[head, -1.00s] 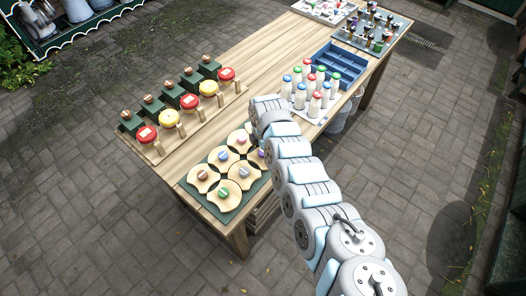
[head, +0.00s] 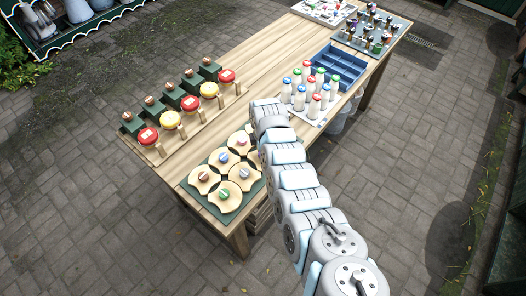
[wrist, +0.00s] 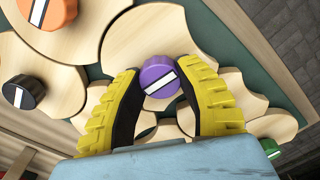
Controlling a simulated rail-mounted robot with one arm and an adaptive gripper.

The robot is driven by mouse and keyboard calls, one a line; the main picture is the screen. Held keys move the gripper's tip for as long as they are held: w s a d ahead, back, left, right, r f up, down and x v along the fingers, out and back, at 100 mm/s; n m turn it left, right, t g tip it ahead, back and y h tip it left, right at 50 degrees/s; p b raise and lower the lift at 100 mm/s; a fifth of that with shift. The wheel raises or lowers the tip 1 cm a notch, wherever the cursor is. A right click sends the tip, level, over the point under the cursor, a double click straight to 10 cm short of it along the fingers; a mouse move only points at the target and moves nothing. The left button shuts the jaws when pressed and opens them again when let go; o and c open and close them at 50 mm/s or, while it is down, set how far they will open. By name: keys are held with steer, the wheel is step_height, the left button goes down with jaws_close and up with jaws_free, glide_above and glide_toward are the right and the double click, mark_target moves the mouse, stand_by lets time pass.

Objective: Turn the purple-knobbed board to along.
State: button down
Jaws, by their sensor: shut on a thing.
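The purple knob (wrist: 160,78), with a white stripe slanting up to the right, sits between the two yellow-ribbed fingers of my gripper (wrist: 162,92) in the wrist view. The fingers are shut on its sides. Its pale wooden board (wrist: 148,35) has curved edges and is partly hidden by the fingers. In the head view, my arm covers the purple knob and my gripper. The board group stands on a dark green base (head: 213,205) at the table's near end.
Neighbouring boards lie close around, with an orange knob (wrist: 40,10), a black knob (wrist: 22,92) and a green knob (wrist: 271,150) in the wrist view. Capped bottles (head: 313,97) stand beyond my arm. A row of red and yellow round pieces (head: 190,103) lines the table's left side.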

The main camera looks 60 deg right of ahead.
steer(key=m, duration=0.3)
steer(key=shift+f+m, duration=0.1)
steer(key=shift+m, duration=0.2)
steer(key=m, duration=0.3)
steer(key=shift+f+m+b, duration=0.1)
steer(key=shift+m+b, duration=0.2)
steer(key=shift+b, duration=0.1)
steer(key=m, duration=0.3)
steer(key=shift+m, duration=2.5)
steer(key=c, duration=0.6)
jaws_free()
steer(key=shift+r, duration=0.2)
